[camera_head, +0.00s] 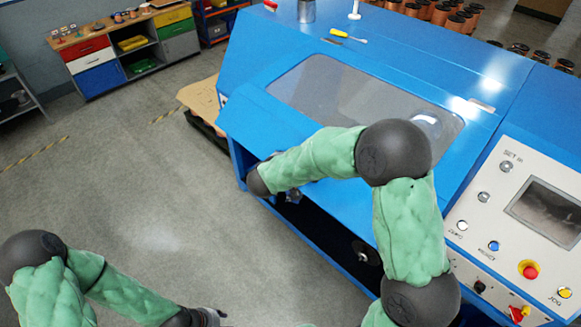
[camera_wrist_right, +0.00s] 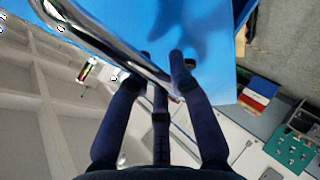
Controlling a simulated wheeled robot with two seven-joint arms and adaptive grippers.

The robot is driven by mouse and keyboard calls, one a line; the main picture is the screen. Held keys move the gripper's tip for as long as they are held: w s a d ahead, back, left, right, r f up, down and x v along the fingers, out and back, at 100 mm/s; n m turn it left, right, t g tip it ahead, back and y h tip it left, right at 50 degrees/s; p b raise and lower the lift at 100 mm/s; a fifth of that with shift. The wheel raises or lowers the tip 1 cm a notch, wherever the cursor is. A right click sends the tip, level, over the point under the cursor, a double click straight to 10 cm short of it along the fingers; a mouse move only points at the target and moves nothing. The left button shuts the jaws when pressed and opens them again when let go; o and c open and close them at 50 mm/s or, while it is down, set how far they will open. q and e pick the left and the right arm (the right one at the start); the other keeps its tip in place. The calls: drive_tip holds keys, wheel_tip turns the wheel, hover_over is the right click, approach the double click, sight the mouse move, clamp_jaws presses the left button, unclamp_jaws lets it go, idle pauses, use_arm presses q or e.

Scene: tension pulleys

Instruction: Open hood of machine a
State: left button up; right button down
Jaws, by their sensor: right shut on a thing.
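The blue machine (camera_head: 262,47) fills the middle and right of the head view. Its hood (camera_head: 250,90) has a clear window (camera_head: 350,90) and appears to lie down on the machine. My right arm reaches across the hood's front, and my right gripper (camera_head: 292,195) is mostly hidden behind its own wrist. In the right wrist view, my right gripper (camera_wrist_right: 162,70) is shut on a chrome bar handle (camera_wrist_right: 105,40) in front of a blue panel. My left gripper (camera_head: 208,317) is low at the bottom edge, cut off and far from the hood.
The control panel (camera_head: 500,200) with screen and buttons is on the right. A screwdriver (camera_head: 349,37) and a metal can (camera_head: 306,11) lie and stand on the machine top. Copper spools (camera_head: 470,18) stand behind. A cabinet (camera_head: 125,50) is at the back left. The left floor is clear.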

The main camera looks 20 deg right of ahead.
wheel_tip(320, 180, up, 13)
drive_tip(key=shift+a+r+p, duration=0.15)
drive_tip(key=shift+a+p, duration=0.05)
drive_tip(key=shift+p, duration=0.15)
drive_tip(key=shift+s, duration=0.1)
drive_tip(key=c, duration=1.1)
unclamp_jaws()
